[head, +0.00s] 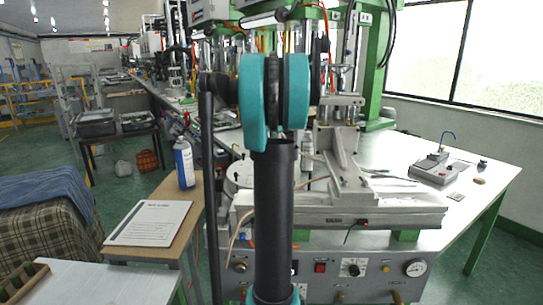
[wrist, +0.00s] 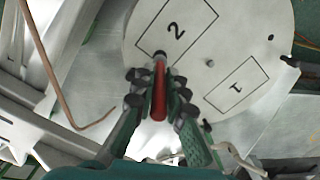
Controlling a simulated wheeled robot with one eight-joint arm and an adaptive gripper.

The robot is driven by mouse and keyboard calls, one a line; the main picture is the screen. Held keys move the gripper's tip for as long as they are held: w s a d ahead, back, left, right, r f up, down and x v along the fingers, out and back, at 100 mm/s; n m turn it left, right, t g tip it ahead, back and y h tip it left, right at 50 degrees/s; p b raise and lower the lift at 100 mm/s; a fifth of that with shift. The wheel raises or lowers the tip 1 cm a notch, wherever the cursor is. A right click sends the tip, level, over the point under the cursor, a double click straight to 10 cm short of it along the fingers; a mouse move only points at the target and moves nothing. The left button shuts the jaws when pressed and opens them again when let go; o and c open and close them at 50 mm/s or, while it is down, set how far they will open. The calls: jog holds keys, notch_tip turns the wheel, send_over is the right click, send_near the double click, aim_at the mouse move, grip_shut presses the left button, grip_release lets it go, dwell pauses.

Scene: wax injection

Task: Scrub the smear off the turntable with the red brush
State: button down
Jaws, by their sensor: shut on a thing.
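In the wrist view my gripper (wrist: 158,92) is shut on the red brush (wrist: 159,100), whose red handle shows between the fingers. The brush's dark tip lies over the edge of the turntable (wrist: 238,38), a pale grey disc with outlined boxes marked 2 and 1. I cannot tell whether the tip touches the disc. No smear can be made out; the fingers and brush hide part of the disc. In the head view the turntable (head: 238,178) is mostly hidden behind my arm, and the gripper is hidden too.
A copper-coloured tube (wrist: 52,75) curves at the left of the wrist view. The grey machine bed (head: 340,215) stands on the bench. A blue bottle (head: 184,165) and a clipboard (head: 152,222) are at the left. The bench's right side is mostly clear around a small grey device (head: 432,168).

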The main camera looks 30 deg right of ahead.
jog(key=w+a, duration=0.5)
jog(key=a, duration=0.3)
jog(key=shift+w+a, duration=0.15)
jog(key=shift+a, duration=0.1)
dwell(0.8)
jog(key=shift+r, duration=3)
jog(key=shift+r, duration=0.1)
jog(key=shift+r, duration=1.4)
